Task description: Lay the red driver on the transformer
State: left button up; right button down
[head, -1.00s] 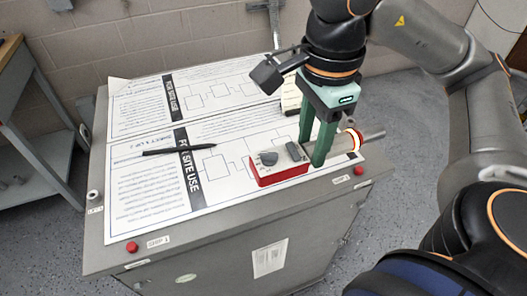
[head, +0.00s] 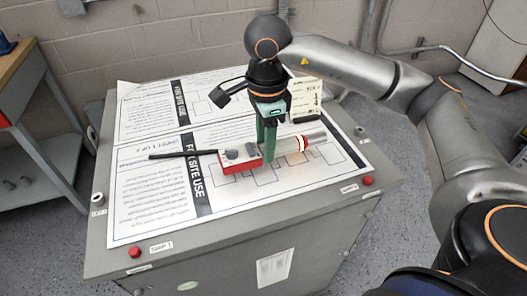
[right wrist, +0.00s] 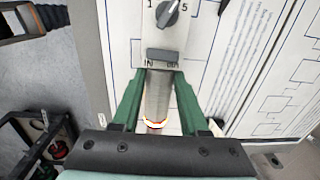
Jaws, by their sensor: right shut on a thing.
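The red driver (head: 240,164) has a red body with a pale dial face and a metal barrel (head: 316,138) with a bright ring. My right gripper (head: 270,163) is shut on the barrel. In the right wrist view the fingers (right wrist: 157,100) stand on both sides of the barrel (right wrist: 158,90), with the dial face (right wrist: 165,35) beyond them. The driver is over the printed sheets on the grey transformer cabinet (head: 225,243); I cannot tell whether it touches them. My left gripper is not in view.
A black rod (head: 180,155) reaches close to the driver's left end; contact is unclear. A pale labelled block (head: 306,95) stands behind my right gripper. Red buttons (head: 135,252) sit on the front edge. The front left of the sheet is clear. A workbench (head: 25,70) stands at left.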

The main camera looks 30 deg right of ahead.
aim_at(263, 153)
jog(key=f, duration=0.3)
jog(key=shift+w+f, duration=0.15)
jog(key=shift+w, duration=0.1)
jog(key=c, duration=0.7)
grip_release()
jog(key=shift+f, duration=0.15)
jog(key=shift+o, duration=1.3)
jog(key=shift+f, duration=0.15)
jog(key=r, duration=0.4)
jog(key=r+p, duration=0.1)
jog(key=r, duration=0.7)
jog(key=shift+s+d+r, duration=0.15)
jog(key=shift+s+r, duration=0.15)
jog(key=shift+s, duration=0.1)
